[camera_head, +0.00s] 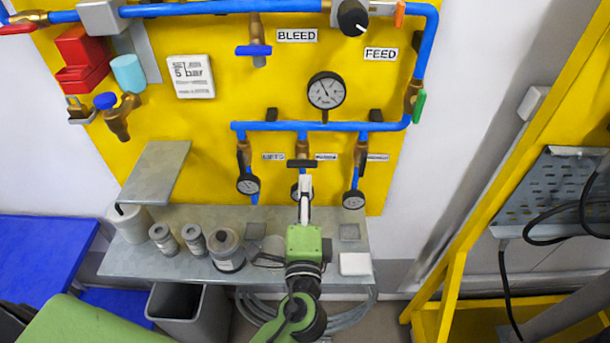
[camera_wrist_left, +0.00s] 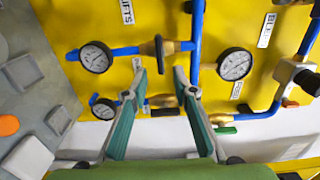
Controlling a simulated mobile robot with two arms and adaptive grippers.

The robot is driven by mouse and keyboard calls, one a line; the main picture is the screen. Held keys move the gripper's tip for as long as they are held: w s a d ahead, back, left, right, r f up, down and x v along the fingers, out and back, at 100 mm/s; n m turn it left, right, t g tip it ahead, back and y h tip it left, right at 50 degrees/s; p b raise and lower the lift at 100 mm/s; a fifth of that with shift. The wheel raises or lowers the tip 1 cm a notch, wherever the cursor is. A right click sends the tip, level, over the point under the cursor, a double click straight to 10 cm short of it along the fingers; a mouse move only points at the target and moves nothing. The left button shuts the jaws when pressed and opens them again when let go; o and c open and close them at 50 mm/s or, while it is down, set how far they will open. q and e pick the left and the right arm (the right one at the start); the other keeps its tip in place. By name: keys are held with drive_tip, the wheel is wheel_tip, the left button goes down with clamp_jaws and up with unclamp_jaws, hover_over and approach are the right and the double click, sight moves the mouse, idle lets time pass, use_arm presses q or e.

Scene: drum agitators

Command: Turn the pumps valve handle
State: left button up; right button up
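The middle valve handle (camera_head: 301,163) is a dark bar on the middle of three branches under the blue pipe, set crosswise to its branch. The small label (camera_head: 326,156) beside it is too blurred to read surely. My left gripper (camera_head: 305,182) is just below the handle, seen edge-on. In the left wrist view, my left gripper (camera_wrist_left: 160,72) is open, its two fingers spread and empty. The handle (camera_wrist_left: 159,48) shows just beyond the fingertips, in line with the gap between them; I cannot tell whether they touch it. My right gripper is not in view.
Two neighbouring branches have handles and small gauges (camera_head: 248,184) (camera_head: 353,199) close on either side. A larger gauge (camera_head: 325,90) is above. A grey shelf (camera_head: 180,262) with cans is below. A yellow frame (camera_head: 500,180) stands at the right.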

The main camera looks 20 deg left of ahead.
use_arm(q)
drive_tip(key=shift+v, duration=2.4)
